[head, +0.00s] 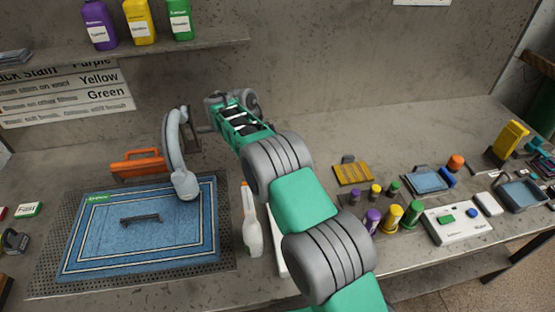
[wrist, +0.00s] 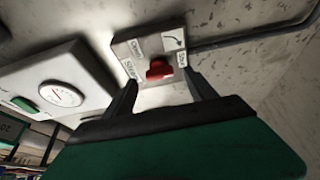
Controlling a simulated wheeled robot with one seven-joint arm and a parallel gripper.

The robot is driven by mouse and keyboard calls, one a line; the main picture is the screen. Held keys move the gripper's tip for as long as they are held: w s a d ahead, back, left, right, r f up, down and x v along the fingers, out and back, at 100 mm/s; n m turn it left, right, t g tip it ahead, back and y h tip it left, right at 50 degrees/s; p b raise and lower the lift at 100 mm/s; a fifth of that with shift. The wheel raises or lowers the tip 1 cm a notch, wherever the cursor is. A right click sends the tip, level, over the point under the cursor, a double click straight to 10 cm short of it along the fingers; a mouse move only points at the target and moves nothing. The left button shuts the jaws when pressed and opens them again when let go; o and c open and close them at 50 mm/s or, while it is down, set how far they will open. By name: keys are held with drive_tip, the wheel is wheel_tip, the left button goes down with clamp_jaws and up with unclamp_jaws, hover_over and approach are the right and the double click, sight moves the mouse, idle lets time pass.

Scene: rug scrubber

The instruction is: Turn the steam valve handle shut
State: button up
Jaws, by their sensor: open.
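The steam valve handle is a red knob (wrist: 159,69) on a pale grey plate (wrist: 127,50) in the wrist view. The plate is labelled "Steam", with "Open" and "Shut" marks and a curved arrow. My gripper (wrist: 160,80) is open, its two dark fingers pointing at the plate, one on each side of the red knob. I cannot tell whether either finger touches the knob. In the head view my arm reaches to the back wall, and the valve and my fingers are not clearly visible there.
A white box with a round gauge (wrist: 61,93) and a green button is left of the plate. A dark pipe (wrist: 250,31) runs right. In the head view, a blue rug (head: 100,235), an orange tool (head: 138,163), a spray bottle (head: 251,230) and several small bottles crowd the bench.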

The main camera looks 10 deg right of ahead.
drive_tip(key=p+v, duration=0.3)
drive_tip(key=v, duration=0.2)
drive_tip(key=shift+a+r, duration=0.1)
drive_tip(key=shift+r, duration=0.25)
drive_tip(key=s+d+r+n+t+y, duration=0.1)
drive_tip(key=s+d+r+n, duration=0.3)
drive_tip(key=r, duration=0.3)
drive_tip(key=s+d+r+n+t+y, duration=0.1)
drive_tip(key=s+d+r+n, duration=0.2)
drive_tip(key=s+r+n, duration=0.35)
drive_tip(key=s+a+f+n+t+y+b, duration=0.1)
drive_tip(key=s+n, duration=0.3)
drive_tip(key=s, duration=0.5)
drive_tip(key=s+a+f+n+t+y, duration=0.1)
drive_tip(key=s+n, duration=0.2)
drive_tip(key=s, duration=0.7)
drive_tip(key=shift+a+n+t+y+b, duration=0.3)
drive_tip(key=shift+a+n+b, duration=0.05)
drive_tip(key=shift+a+b, duration=0.05)
